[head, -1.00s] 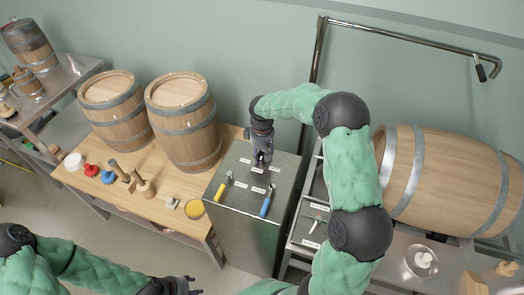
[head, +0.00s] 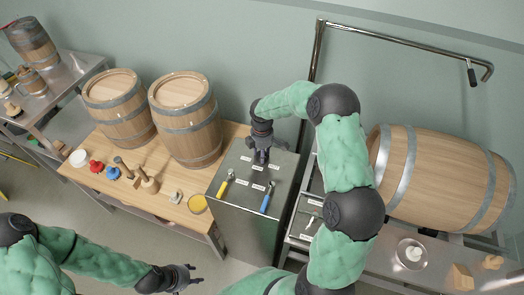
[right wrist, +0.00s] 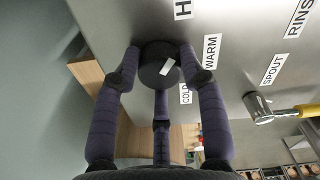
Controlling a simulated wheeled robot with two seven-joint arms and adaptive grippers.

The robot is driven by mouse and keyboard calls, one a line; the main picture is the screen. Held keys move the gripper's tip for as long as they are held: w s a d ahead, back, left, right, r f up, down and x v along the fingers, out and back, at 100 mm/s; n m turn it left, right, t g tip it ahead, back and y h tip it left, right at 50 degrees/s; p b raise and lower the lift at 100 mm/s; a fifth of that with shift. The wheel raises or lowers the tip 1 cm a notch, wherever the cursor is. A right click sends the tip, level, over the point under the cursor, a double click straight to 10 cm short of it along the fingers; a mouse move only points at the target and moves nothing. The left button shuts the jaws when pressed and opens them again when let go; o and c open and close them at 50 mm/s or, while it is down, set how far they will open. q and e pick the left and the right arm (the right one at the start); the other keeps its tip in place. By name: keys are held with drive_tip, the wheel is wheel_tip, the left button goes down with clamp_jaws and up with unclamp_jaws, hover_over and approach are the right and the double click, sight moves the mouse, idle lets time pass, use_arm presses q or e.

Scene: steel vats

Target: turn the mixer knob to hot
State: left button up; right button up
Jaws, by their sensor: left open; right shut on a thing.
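The mixer knob (right wrist: 158,62), a dark round knob with a white mark, sits on the top of the steel cabinet (head: 236,197). My right gripper (head: 264,156) reaches down to it, and in the right wrist view its three fingers close around it (right wrist: 158,75). The mark lies on the knob's side towards the WARM label (right wrist: 212,51). The COLD label (right wrist: 186,94) is nearby, and a label starting with H (right wrist: 183,9) is cut off at the top edge. The fingers hide the knob in the head view. My left gripper (head: 194,280) is open and empty, low in front of the workbench.
A yellow-handled lever (head: 226,184) and a blue-handled lever (head: 267,199) stand on the cabinet's front part. Two upright barrels (head: 186,120) and small tools are on the wooden bench at left. A large lying barrel (head: 445,180) and a steel pipe (head: 400,37) are at right.

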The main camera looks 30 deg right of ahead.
drive_tip(key=shift+n, duration=0.6)
drive_tip(key=shift+f, duration=0.1)
drive_tip(key=o, duration=1.1)
drive_tip(key=shift+o, duration=0.2)
wheel_tip(320, 180, up, 12)
